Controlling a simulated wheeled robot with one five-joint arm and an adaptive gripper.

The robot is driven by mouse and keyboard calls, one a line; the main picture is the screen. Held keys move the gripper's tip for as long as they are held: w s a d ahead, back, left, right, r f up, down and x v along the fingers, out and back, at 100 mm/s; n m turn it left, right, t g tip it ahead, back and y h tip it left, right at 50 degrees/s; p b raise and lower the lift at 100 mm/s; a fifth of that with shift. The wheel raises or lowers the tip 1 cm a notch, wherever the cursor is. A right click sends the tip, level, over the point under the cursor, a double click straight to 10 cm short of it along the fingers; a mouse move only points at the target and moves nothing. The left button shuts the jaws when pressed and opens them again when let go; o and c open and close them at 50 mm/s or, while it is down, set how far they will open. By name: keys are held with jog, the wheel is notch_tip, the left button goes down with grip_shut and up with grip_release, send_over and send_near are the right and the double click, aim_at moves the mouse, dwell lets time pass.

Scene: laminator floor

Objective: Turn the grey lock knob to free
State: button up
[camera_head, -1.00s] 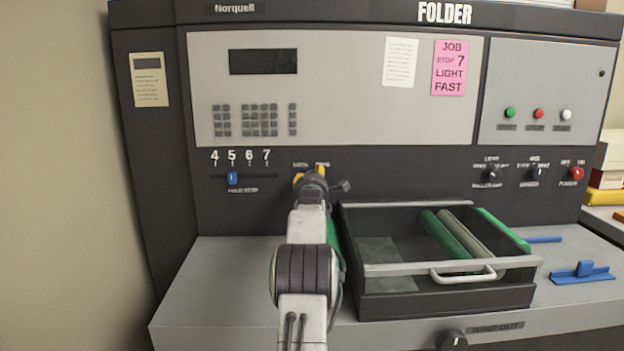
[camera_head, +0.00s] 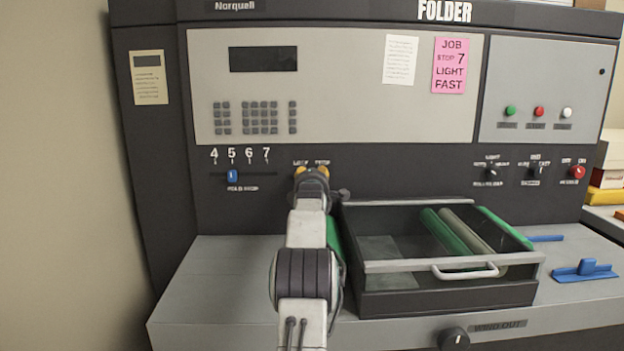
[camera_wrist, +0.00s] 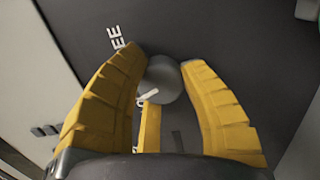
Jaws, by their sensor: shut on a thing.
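The grey lock knob (camera_wrist: 164,78) is a round knob on the dark panel, between the yellow fingers of my gripper (camera_wrist: 166,62) in the wrist view. My gripper is shut on it. A short white mark shows on the knob's lower left, and a yellow strip lies below it between the fingers. The letters "EE" (camera_wrist: 115,37) show on the panel at the upper left, the rest of that word cut off or hidden. In the head view my gripper (camera_head: 311,172) is against the panel under two small labels and hides the knob.
A blue slider (camera_head: 232,176) sits near 5 on a scale left of my gripper. An open dark tray (camera_head: 445,301) with green rollers stands close to the right of my arm. Blue tools (camera_head: 584,272) lie on the right ledge. The left ledge is clear.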

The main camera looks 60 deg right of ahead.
jog(key=shift+r+m, duration=0.1)
jog(key=shift+m, duration=1.8)
jog(key=o, duration=1.2)
jog(key=v, duration=1.2)
